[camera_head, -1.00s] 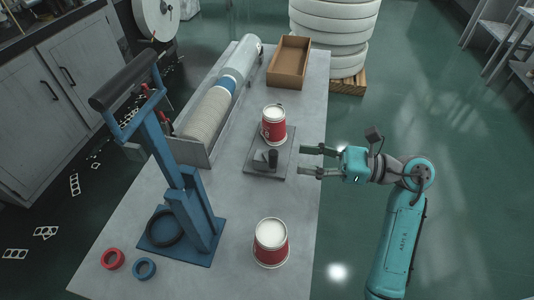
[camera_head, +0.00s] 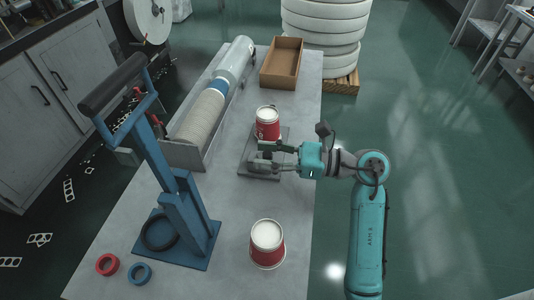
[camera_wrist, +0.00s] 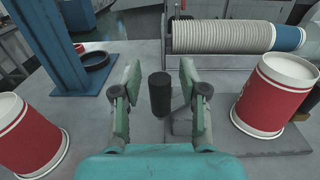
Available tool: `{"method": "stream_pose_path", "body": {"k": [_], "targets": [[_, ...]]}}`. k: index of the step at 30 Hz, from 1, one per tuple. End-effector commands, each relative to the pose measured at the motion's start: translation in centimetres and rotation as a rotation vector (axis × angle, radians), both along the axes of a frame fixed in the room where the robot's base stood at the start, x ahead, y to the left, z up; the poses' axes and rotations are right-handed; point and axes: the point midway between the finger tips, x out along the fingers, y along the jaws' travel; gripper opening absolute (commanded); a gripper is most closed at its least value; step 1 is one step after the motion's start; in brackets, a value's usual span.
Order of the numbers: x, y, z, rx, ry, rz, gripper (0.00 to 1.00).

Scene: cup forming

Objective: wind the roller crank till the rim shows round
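A red and white cup (camera_head: 267,127) stands upright at the roller on a grey plate (camera_head: 246,168); it also shows at the right of the wrist view (camera_wrist: 275,95). The crank's upright black handle (camera_wrist: 160,93) is in the middle of the wrist view, with grey metal (camera_wrist: 182,112) beside it. My gripper (camera_head: 268,157) is over the plate, in front of the cup. In the wrist view its fingers (camera_wrist: 160,84) are open, one on each side of the handle, with gaps visible. In the head view the gripper largely covers the crank. The rim's shape is too small to tell.
A second cup (camera_head: 267,245) stands nearer the front. A blue lever press (camera_head: 180,215) is at left, with a red ring (camera_head: 107,264) and a blue ring (camera_head: 140,273). A cup stack (camera_head: 203,115) lies in a trough behind. A brown box (camera_head: 281,64) is at the back.

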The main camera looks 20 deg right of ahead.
Motion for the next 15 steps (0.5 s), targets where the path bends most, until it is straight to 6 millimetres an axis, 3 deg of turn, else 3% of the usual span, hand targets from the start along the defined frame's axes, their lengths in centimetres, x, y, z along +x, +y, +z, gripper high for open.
{"method": "stream_pose_path", "body": {"k": [1, 4, 15], "targets": [[-0.01, -0.01, 0.0, 0.0, 0.0, 0.0, 0.25], [-0.01, -0.01, 0.0, 0.0, 0.0, 0.0, 0.0], [-0.02, 0.12, 0.0, 0.0, 0.0, -0.028, 0.0]]}}
